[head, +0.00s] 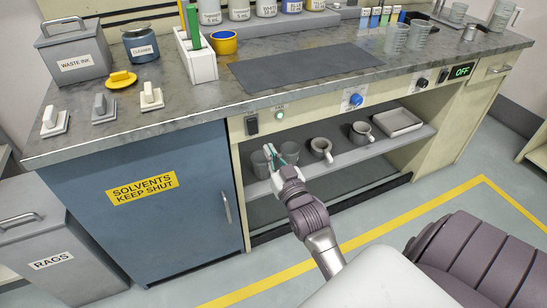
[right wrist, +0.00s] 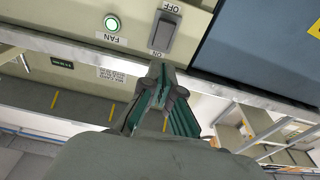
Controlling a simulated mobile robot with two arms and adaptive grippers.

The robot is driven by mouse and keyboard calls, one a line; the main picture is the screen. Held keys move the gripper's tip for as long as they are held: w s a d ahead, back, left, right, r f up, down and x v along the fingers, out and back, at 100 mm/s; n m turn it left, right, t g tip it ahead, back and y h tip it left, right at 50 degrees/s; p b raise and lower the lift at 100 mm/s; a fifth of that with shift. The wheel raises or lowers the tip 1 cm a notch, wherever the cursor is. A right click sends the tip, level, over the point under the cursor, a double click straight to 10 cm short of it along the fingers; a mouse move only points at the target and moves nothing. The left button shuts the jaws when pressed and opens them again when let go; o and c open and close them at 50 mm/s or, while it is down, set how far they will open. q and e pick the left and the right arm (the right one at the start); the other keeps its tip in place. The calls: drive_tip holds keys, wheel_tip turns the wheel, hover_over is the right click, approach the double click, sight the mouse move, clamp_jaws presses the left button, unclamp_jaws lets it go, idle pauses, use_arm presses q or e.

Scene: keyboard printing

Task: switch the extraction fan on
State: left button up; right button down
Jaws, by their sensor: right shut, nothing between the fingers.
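The fan switch, a dark rocker (head: 252,123), sits on the cream panel under the worktop. In the right wrist view the rocker (right wrist: 164,32) shows large between the labels OFF and ON; which half is pressed in is hard to tell. Beside it is a round green lamp (right wrist: 112,23) labelled FAN, looking bright; it also shows in the head view (head: 279,115). My right gripper (head: 268,150) is shut and empty, just below and in front of the panel. Its fingertips (right wrist: 158,72) point toward the switch's ON side in the wrist view; contact cannot be told. My left gripper is out of view.
The worktop edge (head: 160,128) overhangs the panel. A blue solvents cabinet (head: 150,225) stands left of it. Cups and mugs (head: 321,148) stand on the open shelf behind my right gripper. A blue knob (head: 356,99) and a display reading OFF (head: 462,71) are further right.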

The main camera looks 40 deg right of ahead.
drive_tip(key=shift+v, duration=1)
drive_tip(key=s+a+f+n+g+y+p, duration=0.1)
drive_tip(key=s+a+f+g+y+p, duration=0.15)
drive_tip(key=f, duration=0.85)
drive_tip(key=s+a+f+n+g+y+p, duration=0.1)
drive_tip(key=a+f+g+p, duration=0.25)
drive_tip(key=f, duration=0.75)
drive_tip(key=s+a+f+g+p, duration=0.2)
drive_tip(key=s+a+f+g, duration=0.2)
drive_tip(key=s+f, duration=0.5)
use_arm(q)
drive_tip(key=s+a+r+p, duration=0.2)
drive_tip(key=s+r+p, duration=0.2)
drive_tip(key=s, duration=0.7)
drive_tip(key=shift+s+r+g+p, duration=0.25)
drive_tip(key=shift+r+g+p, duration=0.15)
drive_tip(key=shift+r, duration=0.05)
use_arm(e)
drive_tip(key=s+f+n+g, duration=0.1)
drive_tip(key=s+f, duration=0.3)
drive_tip(key=s, duration=0.5)
drive_tip(key=s+a+f+n+g, duration=0.1)
drive_tip(key=s+f+g, duration=0.3)
drive_tip(key=s, duration=0.6)
drive_tip(key=s+f+n+g, duration=0.1)
drive_tip(key=s+f+g, duration=0.2)
drive_tip(key=s, duration=0.7)
drive_tip(key=shift+a+f+y, duration=0.2)
drive_tip(key=shift+f+y, duration=0.25)
drive_tip(key=shift+f, duration=0.25)
